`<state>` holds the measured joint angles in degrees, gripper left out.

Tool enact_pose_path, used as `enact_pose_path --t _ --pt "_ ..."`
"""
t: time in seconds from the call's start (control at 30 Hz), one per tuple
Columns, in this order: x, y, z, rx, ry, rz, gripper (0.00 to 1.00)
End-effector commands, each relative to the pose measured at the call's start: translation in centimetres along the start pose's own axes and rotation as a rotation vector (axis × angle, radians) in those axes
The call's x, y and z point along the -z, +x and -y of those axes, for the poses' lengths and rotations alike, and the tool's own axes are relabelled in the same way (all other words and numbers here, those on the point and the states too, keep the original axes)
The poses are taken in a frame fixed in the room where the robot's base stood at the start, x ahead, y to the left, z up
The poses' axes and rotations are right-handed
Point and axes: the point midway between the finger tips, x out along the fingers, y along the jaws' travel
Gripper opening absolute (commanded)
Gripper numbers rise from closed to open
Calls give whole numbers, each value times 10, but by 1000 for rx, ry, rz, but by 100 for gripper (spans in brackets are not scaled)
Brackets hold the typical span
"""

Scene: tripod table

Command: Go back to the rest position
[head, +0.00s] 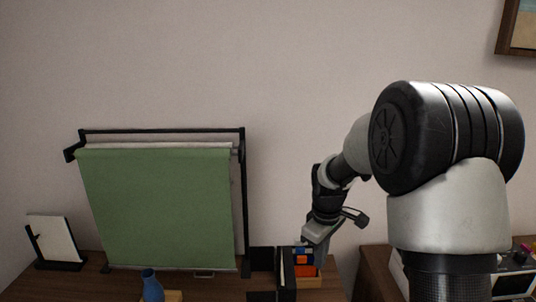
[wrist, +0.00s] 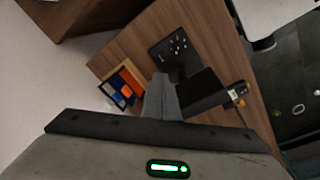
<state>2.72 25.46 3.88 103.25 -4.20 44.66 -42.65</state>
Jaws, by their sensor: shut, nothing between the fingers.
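My gripper (head: 318,240) hangs at the end of my bent arm, right of centre in the head view, over or in front of the organizer with orange and blue items (head: 305,268); the exact gap cannot be told. In the wrist view my gripper's fingers (wrist: 162,97) are together at the centre, with nothing held between them. They point over the wooden table (wrist: 205,30). The organizer (wrist: 124,87) shows just left of the fingers there.
A green sheet on a black frame (head: 160,205) stands left of my gripper. A white panel (head: 53,238) and a blue vase (head: 152,286) stand farther left and in front. Another wooden surface with a white device (head: 398,272) is at right.

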Motion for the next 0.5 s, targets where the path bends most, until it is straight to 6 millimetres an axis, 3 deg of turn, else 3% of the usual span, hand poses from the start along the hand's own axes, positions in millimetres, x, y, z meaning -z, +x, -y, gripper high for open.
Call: enact_pose_path --t 0.03,0.2,0.5 --pt "-6 -33 5 -22 42 -17 0" --pt "-33 -108 30 -72 197 -69 0" --pt "-92 -205 89 -129 472 -188 0"
